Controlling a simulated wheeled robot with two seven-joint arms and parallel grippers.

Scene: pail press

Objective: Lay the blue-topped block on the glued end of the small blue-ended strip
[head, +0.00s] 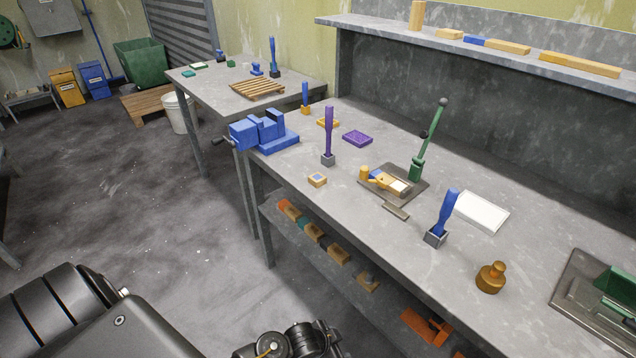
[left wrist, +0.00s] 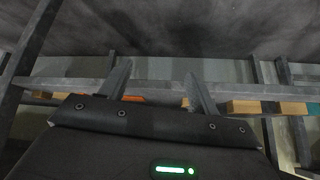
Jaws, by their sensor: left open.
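The blue-topped block (head: 317,180) is a small wooden block with a blue patch on top, near the front edge of the workbench. A small wooden strip (head: 385,180) with a blue end lies on the dark base plate of the green-levered press (head: 415,168). Its lower right end looks pale; whether that is glue is hard to tell. My left gripper (left wrist: 157,88) shows in the left wrist view with its two fingers apart and nothing between them. It is below and in front of the bench, away from block and strip. My right gripper is not in view.
Around the block stand a purple-handled tool (head: 328,140), a blue vise (head: 266,132), a blue brush (head: 444,215), a brass weight (head: 491,277) and a white sheet (head: 481,211). A lower shelf (head: 345,278) holds several blocks. The bench around the block is clear.

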